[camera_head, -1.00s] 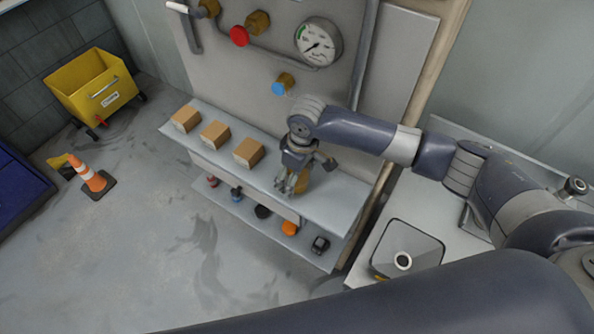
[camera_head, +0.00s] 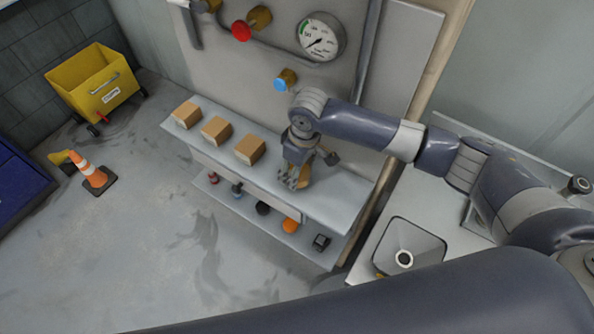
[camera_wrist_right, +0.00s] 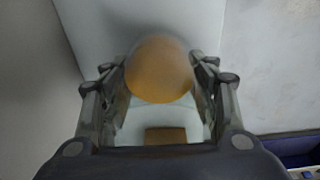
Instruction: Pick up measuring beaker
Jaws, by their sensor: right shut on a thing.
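My right gripper (camera_head: 293,182) is low over the right part of the upper grey shelf (camera_head: 335,206). In the right wrist view, its two fingers (camera_wrist_right: 160,95) stand on either side of a rounded, amber-orange thing (camera_wrist_right: 158,72) and are shut on it. I take this to be the measuring beaker. In the head view, the amber thing (camera_head: 304,174) shows only partly behind the fingers. Whether it touches the shelf cannot be told. My left gripper is not in view.
Several brown boxes, one of them (camera_head: 250,149), stand left of the gripper on the shelf. A lower shelf (camera_head: 255,225) holds small knobs and parts. A wall panel with a gauge (camera_head: 320,37) and valves rises behind. A funnel-like basin (camera_head: 408,248) lies to the right.

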